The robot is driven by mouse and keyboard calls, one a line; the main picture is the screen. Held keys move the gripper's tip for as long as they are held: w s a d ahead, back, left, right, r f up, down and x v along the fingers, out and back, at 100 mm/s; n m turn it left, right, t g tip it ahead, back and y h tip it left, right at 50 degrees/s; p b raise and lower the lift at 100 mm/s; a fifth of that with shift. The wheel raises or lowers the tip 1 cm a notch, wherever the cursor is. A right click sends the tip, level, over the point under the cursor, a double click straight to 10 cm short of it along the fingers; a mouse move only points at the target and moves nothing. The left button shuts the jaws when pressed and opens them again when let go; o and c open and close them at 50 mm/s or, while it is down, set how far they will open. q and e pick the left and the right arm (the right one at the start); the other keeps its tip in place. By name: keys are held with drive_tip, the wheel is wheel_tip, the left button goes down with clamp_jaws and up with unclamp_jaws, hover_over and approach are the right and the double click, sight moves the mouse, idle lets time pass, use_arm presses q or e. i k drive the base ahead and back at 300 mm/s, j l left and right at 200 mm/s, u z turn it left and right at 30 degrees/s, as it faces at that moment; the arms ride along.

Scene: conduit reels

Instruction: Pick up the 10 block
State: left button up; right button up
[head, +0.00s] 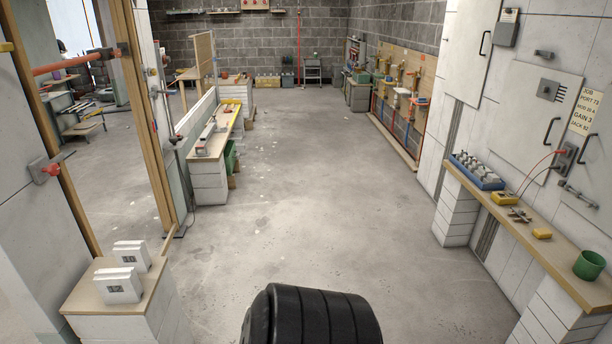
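Two white blocks stand on the wooden top of a white block pedestal (150,299) at the lower left in the head view. The rear block (131,253) has a small dark label that seems to read 10. The front block (119,284) has a label that seems to read 12. The print is small, so I cannot be fully sure of either number. The front block partly overlaps the rear one in the picture. Neither of my grippers is in view, and nothing is touching the blocks.
A wooden post (146,120) and frame rise behind the pedestal. A long bench (208,150) stands farther back on the left. On the right, a wall shelf (530,240) holds a blue tray (477,172) and a green cup (589,265). The concrete floor (300,200) between is clear.

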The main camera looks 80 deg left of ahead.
sight(135, 254)
drive_tip(key=l+u, duration=0.1)
drive_tip(key=u, duration=3.85)
drive_tip(key=j, duration=0.1)
